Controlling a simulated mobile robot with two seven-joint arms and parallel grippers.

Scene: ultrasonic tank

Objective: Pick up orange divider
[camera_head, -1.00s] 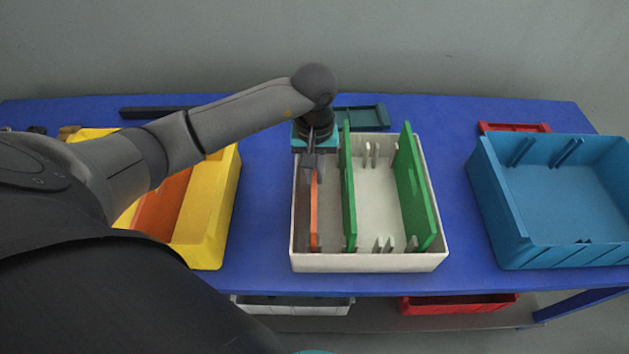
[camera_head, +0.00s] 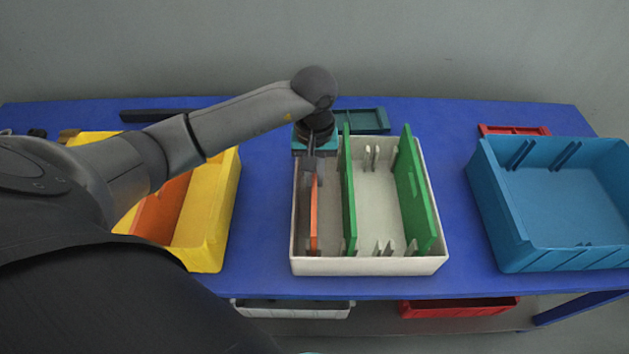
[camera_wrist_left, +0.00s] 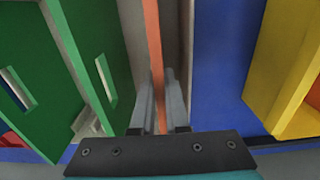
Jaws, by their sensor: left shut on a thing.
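An orange divider (camera_head: 314,221) stands on edge in the left part of the white bin (camera_head: 369,265), left of two green dividers. In the left wrist view the orange divider (camera_wrist_left: 153,50) runs down between the two fingers. My left gripper (camera_head: 312,182) points down into the white bin at the divider's far part. In the left wrist view my left gripper (camera_wrist_left: 161,100) is shut on the orange divider. The fingertips partly hide the divider. My right gripper is not in view.
Green dividers (camera_head: 349,195) and (camera_head: 415,190) stand in the white bin. A yellow bin (camera_head: 216,215) holding an orange panel (camera_head: 163,204) is at left. A blue bin (camera_head: 560,195) is at right. Blue table (camera_head: 262,200) shows between the bins.

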